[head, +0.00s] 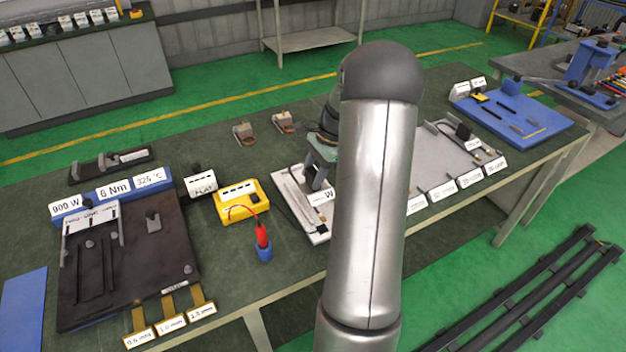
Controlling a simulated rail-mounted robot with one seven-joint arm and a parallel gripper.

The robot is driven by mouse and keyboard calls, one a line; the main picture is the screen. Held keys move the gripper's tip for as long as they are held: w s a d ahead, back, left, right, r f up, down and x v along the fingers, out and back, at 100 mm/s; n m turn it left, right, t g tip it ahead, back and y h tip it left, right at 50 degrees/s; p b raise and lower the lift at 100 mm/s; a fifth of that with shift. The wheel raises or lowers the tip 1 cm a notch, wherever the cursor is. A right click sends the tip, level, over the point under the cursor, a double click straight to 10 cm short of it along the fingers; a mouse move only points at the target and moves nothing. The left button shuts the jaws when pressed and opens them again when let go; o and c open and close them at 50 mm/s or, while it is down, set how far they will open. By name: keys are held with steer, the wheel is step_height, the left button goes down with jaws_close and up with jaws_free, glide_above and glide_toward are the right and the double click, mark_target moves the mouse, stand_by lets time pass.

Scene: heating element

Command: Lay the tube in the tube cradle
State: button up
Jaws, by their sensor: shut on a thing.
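My gripper (316,180) points down over the white tray (318,236) near the middle of the table, left of my arm. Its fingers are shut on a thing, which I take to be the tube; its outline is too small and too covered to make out. The white tray holds a long, thin grey strip along its left side and a label with a W. I cannot tell for sure whether this tray is the tube cradle. My arm hides the tray's right side and the table behind it.
A yellow meter (237,205) with a red probe in a blue holder (264,252) stands left of the tray. A black fixture board (150,285) lies further left. A grey labelled tray (447,160) and a blue board (540,118) lie right. Two small blocks stand behind.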

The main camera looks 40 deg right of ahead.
steer(key=shift+w+d+f, duration=0.1)
steer(key=shift+w+f, duration=0.05)
steer(key=shift+f, duration=0.05)
steer(key=shift+w+d+f, duration=0.1)
steer(key=shift+f, duration=1.55)
steer(key=shift+f, duration=0.15)
steer(key=o, duration=1.1)
steer(key=shift+o, duration=0.2)
